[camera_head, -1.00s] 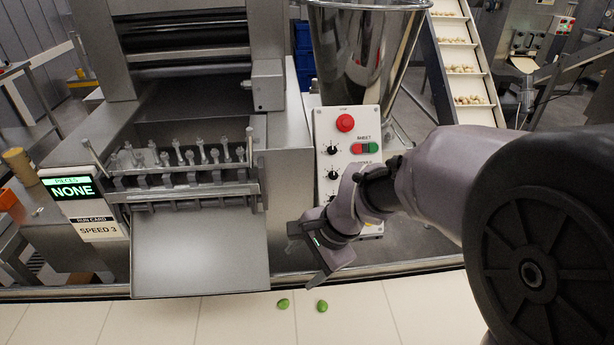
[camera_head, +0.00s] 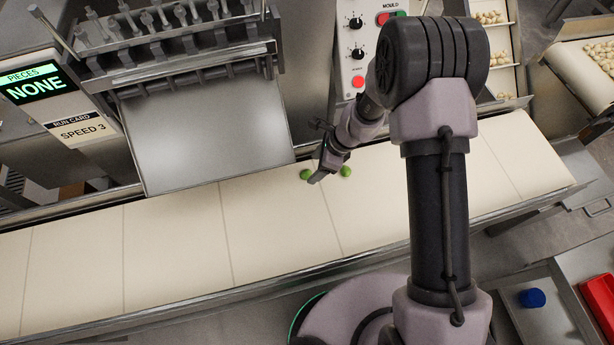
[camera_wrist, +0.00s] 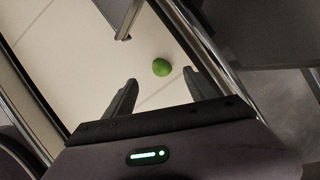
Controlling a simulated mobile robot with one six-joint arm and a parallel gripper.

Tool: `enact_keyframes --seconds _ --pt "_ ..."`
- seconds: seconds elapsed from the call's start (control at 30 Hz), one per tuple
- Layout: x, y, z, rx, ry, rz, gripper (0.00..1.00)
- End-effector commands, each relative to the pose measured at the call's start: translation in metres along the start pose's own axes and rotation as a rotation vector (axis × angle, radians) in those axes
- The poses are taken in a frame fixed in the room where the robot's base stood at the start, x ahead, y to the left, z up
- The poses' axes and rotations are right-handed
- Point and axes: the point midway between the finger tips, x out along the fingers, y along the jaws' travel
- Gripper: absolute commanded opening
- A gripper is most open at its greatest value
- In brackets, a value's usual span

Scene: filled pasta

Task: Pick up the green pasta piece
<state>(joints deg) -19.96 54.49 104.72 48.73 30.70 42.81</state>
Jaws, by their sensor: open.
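Two small green pasta pieces lie on the pale belt (camera_head: 170,240) in the head view. The left green piece (camera_head: 306,175) is beside my gripper (camera_head: 317,177), and the right green piece (camera_head: 346,171) is just to its right. In the wrist view one green piece (camera_wrist: 161,67) lies beyond the fingertips, roughly in line with the gap between them. My gripper (camera_wrist: 160,84) is open and nothing is between its fingers there. I cannot tell which of the two pieces the wrist view shows.
A metal chute plate (camera_head: 215,135) slopes down to the belt's back edge, left of the gripper. A control panel (camera_head: 362,40) stands behind. A display (camera_head: 32,85) reads NONE. The belt's left stretch is clear. A blue cap (camera_head: 532,298) is at lower right.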

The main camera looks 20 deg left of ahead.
Motion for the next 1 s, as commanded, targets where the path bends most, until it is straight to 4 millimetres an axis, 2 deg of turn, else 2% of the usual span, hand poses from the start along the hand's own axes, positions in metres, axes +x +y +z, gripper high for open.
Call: enact_keyframes --seconds 0.27,0.47,0.8,1.0 --pt "0.051 -0.002 -0.002 0.0 0.0 0.002 0.65" --pt "0.05 -0.002 0.0 0.0 0.0 0.001 0.65" --pt "0.049 -0.002 0.0 0.0 0.0 0.001 0.02" --pt "0.049 -0.002 0.0 0.0 0.0 0.001 0.01"
